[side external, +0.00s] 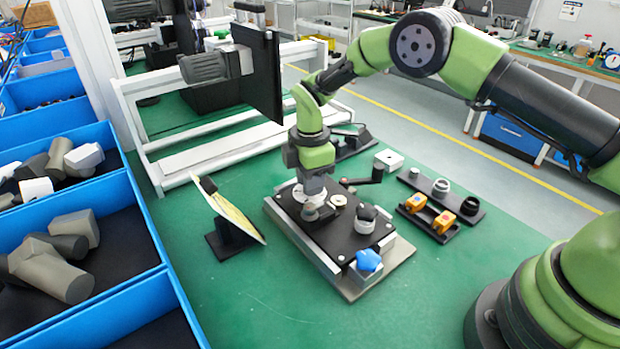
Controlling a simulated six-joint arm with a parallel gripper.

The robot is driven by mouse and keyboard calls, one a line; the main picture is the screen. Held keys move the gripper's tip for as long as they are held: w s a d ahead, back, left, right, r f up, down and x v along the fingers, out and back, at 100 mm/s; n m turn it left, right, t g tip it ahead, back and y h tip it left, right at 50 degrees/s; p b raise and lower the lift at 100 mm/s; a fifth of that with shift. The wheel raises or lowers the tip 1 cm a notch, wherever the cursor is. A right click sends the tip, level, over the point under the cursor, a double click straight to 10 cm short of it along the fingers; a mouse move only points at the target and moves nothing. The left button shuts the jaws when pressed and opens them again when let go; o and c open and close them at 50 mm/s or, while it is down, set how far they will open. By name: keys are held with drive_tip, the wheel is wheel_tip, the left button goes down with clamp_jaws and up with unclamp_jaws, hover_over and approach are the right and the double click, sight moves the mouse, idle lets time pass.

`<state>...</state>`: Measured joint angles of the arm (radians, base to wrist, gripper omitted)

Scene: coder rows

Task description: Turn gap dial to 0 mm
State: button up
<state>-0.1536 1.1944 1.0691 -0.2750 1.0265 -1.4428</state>
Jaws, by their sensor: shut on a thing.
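A black-topped fixture plate (335,262) with metal edges lies on the green table. My gripper (318,207) points down over its left half and is shut on a small grey round knob (322,215), which looks like the gap dial; the fingers hide much of it. A pale disc (300,192) shows just behind the gripper. A small light round part (338,200) sits to its right. A black knob on a pale base (366,214) stands further right. No scale or reading can be made out, so the dial's setting cannot be told.
A blue star knob (368,260) is at the plate's front corner. A tilted yellowish panel on a black stand (228,238) is at left. Dark trays (428,222) with rings and orange-yellow blocks lie at right. Blue bins (100,262) line the left. The front table is clear.

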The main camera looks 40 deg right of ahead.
idle(0.3)
drive_tip(key=o, duration=0.9)
wheel_tip(320, 180, up, 10)
